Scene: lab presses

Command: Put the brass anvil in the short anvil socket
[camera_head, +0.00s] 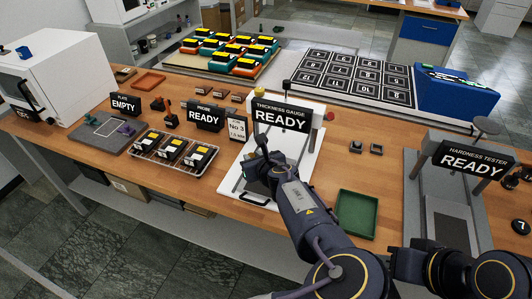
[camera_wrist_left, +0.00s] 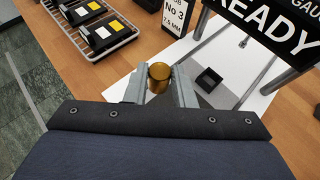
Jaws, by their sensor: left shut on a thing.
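The brass anvil (camera_wrist_left: 159,77) is a short golden cylinder, upright between the fingers of my left gripper (camera_wrist_left: 159,90) in the left wrist view. The gripper is shut on it, over the white base of the thickness gauge. In the head view my left gripper (camera_head: 262,165) is in front of the gauge and its arm hides the anvil. A small black block (camera_wrist_left: 208,80) with a recess stands on the white base, right of the anvil in the wrist view. Two small dark square blocks, one here (camera_head: 355,147) and one here (camera_head: 376,149), sit on the table. I cannot tell which is the short anvil socket.
The thickness gauge sign (camera_head: 281,116) and its posts rise just behind the gripper. A wire tray (camera_head: 150,158) of black-yellow items lies left. A green tray (camera_head: 357,214) and the hardness tester (camera_head: 445,205) stand right.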

